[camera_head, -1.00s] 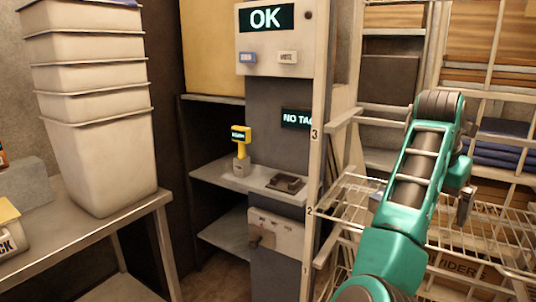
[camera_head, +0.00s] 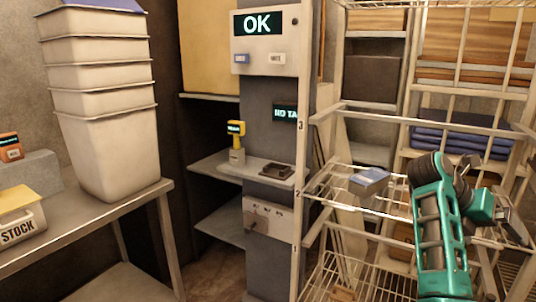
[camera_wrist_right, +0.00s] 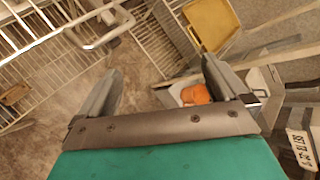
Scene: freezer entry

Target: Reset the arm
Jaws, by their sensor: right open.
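My right arm is teal and comes up from the bottom right in the head view. Its right gripper (camera_head: 512,218) points to the right beside the wire rack (camera_head: 345,172). In the right wrist view the two grey fingers of the same gripper (camera_wrist_right: 161,76) are spread wide with nothing between them. A small box with a blue top (camera_head: 370,181) lies on the upper wire shelf, left of the arm and apart from the gripper. My left gripper is not in view.
A white bin stack (camera_head: 108,150) stands on the left table beside the STOCK box (camera_head: 20,230). A post panel (camera_head: 262,38) reads OK. A yellow-headed device (camera_head: 236,140) stands on a middle shelf. Folded blue cloths (camera_head: 450,140) lie on the back rack. The wrist view shows a yellow tray (camera_wrist_right: 211,25).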

